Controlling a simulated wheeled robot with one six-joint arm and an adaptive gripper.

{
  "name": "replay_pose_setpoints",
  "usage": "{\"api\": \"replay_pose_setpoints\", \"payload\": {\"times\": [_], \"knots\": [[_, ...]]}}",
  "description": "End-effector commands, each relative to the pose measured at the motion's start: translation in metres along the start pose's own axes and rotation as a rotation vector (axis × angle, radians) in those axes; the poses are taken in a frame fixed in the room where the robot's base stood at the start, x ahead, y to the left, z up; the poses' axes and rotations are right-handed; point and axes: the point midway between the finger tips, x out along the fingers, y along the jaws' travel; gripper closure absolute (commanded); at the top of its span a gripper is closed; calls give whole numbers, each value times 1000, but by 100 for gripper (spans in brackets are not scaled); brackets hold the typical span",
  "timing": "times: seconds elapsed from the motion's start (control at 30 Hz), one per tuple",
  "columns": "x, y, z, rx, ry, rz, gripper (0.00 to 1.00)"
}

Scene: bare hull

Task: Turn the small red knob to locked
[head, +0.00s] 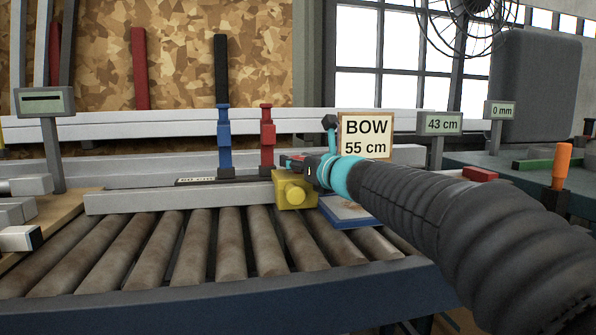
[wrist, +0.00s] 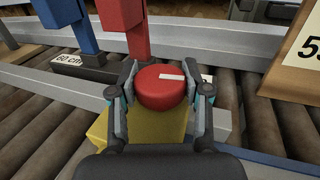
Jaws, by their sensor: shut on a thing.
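The small red knob (wrist: 161,90) shows in the wrist view as a round red disc with a white pointer mark. The mark runs from near the middle toward the right. My gripper (wrist: 165,92) has one finger on each side of the knob and is shut on it. In the head view my gripper (head: 300,165) is at the top of a yellow block (head: 294,193), which also shows below the knob in the wrist view (wrist: 95,145). The knob is mostly hidden in the head view. I see no readable locked label.
A blue clamp (head: 224,140) and a red clamp (head: 267,135) stand just behind, by pale metal rails (head: 130,203). A sign reading "BOW 55 cm" (head: 366,136) stands behind my arm. Rollers (head: 150,245) lie in front, with a blue-edged board (head: 345,213) to the right.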

Motion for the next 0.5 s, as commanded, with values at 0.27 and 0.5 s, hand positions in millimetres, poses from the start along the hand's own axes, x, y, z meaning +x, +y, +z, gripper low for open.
{"api": "replay_pose_setpoints", "payload": {"times": [0.27, 0.5], "knots": [[0, 1, -2, 0, -1, -111, 87], [0, 0, 0, -1, 0, -144, 87]]}}
